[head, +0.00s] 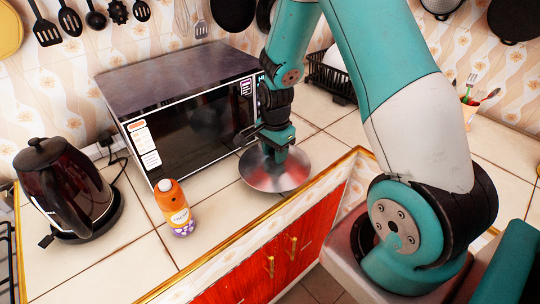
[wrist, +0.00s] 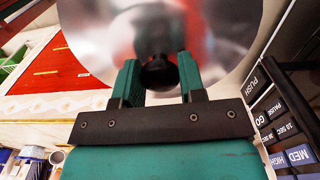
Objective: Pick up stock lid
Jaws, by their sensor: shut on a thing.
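The stock lid (head: 272,172) is a round, shiny metal lid in front of the microwave's right side, near the counter's front edge. In the wrist view the lid (wrist: 228,38) fills the upper middle, with its dark knob (wrist: 158,74) between the fingers. My gripper (head: 276,150) points down from above the lid; in the wrist view my gripper (wrist: 160,80) is shut on the knob. I cannot tell whether the lid's rim touches the counter. The far part of the knob is hidden by the fingers.
A microwave (head: 190,115) stands close behind and left of the lid. An orange bottle (head: 174,207) and a dark kettle (head: 66,188) stand further left. A black dish rack (head: 330,78) is at the back. Red cabinets (head: 290,255) lie below the counter edge. Pans and utensils hang on the wall.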

